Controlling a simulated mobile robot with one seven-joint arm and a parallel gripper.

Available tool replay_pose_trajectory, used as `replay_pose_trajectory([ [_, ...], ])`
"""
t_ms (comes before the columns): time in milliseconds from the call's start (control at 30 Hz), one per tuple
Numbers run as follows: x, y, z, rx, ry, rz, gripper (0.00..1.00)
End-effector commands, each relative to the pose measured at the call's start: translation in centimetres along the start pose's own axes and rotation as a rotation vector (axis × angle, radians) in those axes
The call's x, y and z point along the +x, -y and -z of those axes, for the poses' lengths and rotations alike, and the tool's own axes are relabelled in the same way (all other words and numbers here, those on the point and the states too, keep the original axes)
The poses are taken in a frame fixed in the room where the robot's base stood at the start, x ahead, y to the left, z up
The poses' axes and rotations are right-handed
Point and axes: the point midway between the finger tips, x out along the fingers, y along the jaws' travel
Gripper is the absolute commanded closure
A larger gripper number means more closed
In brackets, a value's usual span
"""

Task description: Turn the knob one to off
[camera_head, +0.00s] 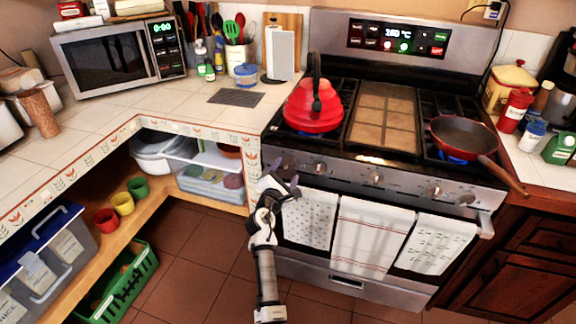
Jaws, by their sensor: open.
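The steel stove front carries a row of knobs: one at the left (320,167), one in the middle (376,178) and two at the right (434,190). No label shows which is knob one. My gripper (285,174) is open, at the left end of the stove front, beside the leftmost knob area, which it partly hides. I cannot tell whether it touches a knob. A red kettle (313,106) stands on the left burner, with blue glow at its base. A dark frying pan (462,137) sits on the right burner, also with blue glow beneath.
Several towels (372,236) hang from the oven handle, right of my arm. A tiled counter (190,108) with a microwave (120,57) lies left of the stove. Open shelves below hold cups and bins, including a green crate (118,287). The brown floor around my arm is clear.

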Motion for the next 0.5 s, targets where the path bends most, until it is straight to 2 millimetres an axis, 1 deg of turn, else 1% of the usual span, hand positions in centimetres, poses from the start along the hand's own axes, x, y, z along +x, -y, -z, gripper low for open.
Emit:
replay_pose_trajectory([
  [33,0.9,-0.1,-0.1,0.000,0.001,0.001,0.36],
  [100,1.8,0.0,-0.1,0.000,0.002,0.000,0.36],
  [200,2.6,0.0,-0.1,0.000,0.001,0.001,0.36],
  [333,3.1,0.0,0.0,0.000,0.000,0.000,0.36],
  [500,3.2,0.0,0.0,0.000,0.000,-0.001,0.36],
])
